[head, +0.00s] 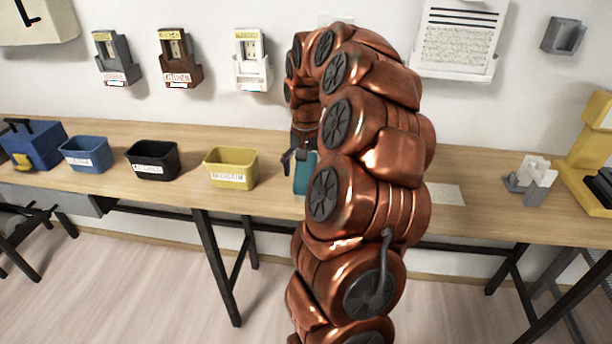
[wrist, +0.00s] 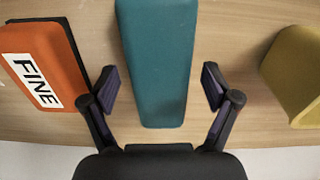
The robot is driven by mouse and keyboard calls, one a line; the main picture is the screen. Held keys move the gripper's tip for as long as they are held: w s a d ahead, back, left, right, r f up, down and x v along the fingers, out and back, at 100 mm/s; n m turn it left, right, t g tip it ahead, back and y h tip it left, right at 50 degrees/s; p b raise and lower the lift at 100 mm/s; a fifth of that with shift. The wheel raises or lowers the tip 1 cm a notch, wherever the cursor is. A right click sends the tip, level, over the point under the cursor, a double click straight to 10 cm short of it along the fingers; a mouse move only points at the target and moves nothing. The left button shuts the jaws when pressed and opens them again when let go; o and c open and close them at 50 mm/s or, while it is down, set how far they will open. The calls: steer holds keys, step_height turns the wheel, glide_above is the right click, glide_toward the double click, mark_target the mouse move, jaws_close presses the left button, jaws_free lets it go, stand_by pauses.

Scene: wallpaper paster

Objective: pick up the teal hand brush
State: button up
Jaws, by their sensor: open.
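The teal hand brush (wrist: 156,60) lies on the wooden table in the wrist view, its long tapered body running from the top edge toward my gripper. In the head view a small part of the teal brush (head: 306,172) shows beside my copper arm, which hides the rest. My gripper (wrist: 158,88) is open above it. One finger is on each side of the brush, with a visible gap on both sides.
An orange block labelled FINE (wrist: 42,68) lies left of the brush in the wrist view. A yellow bin (head: 231,168) stands close by, with a black bin (head: 153,159) and a blue bin (head: 87,153) farther left. A white-grey holder (head: 532,180) stands at the right.

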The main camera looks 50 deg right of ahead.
mark_target(306, 167)
steer(key=shift+c, duration=0.4)
steer(key=c, duration=1.3)
steer(key=shift+r, duration=0.1)
steer(key=shift+r, duration=1.6)
steer(key=shift+s+r, duration=0.1)
steer(key=shift+r, duration=0.1)
steer(key=s+a, duration=0.2)
steer(key=s, duration=0.2)
steer(key=s+a+r, duration=0.1)
steer(key=s+a, duration=0.1)
steer(key=s, duration=0.3)
steer(key=s+a+b, duration=0.1)
steer(key=s+a, duration=0.1)
steer(key=s, duration=0.3)
steer(key=shift+s+a+r, duration=0.15)
steer(key=shift+s+a, duration=0.05)
steer(key=shift+a, duration=0.15)
